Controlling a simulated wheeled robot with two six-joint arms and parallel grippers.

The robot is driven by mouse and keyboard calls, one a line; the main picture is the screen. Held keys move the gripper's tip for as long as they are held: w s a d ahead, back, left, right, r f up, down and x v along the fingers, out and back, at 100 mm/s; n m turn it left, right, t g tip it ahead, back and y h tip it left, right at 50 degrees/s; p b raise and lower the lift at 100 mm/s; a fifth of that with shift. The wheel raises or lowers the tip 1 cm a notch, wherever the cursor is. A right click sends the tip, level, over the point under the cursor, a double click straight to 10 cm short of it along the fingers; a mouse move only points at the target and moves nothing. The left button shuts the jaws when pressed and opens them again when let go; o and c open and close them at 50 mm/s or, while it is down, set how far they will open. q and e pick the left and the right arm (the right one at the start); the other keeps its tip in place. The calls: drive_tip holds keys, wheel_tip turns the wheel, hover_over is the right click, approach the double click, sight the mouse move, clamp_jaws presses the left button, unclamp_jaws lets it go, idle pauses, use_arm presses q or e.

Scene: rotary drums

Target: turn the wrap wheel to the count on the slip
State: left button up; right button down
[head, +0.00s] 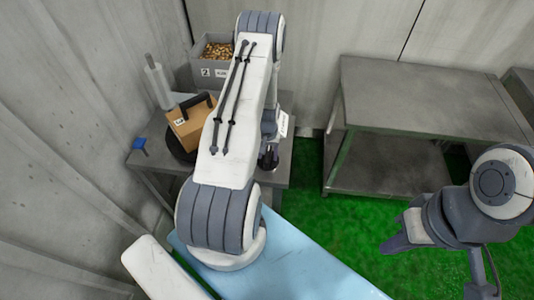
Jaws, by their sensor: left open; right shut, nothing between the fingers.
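A brown carton (196,124) with a black handle and a small white label sits on a dark round wheel (178,149) on the grey table at the left. Most of the wheel is hidden by the carton and my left arm. An upright roll of clear wrap (158,84) stands behind it. My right gripper (393,246) is shut and empty, over the green floor.
A grey bin (207,74) marked 2, full of brass-coloured pieces, stands at the table's back. A small blue-topped piece (140,143) is at the table's left edge. Another grey table (420,95) stands bare at the right. Grey walls close off the left and back.

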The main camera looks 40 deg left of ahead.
use_arm(q)
clamp_jaws()
drive_tip(key=n+b, duration=0.2)
drive_tip(key=n, duration=0.1)
drive_tip(key=shift+f, duration=0.15)
drive_tip(key=n+b, duration=0.3)
drive_tip(key=n, duration=0.2)
drive_tip(key=shift+n, duration=0.3)
drive_tip(key=n+b, duration=0.2)
drive_tip(key=n, duration=0.3)
drive_tip(key=shift+s+n+b, duration=0.1)
drive_tip(key=shift+n+b, duration=0.45)
drive_tip(key=shift+n, duration=1.75)
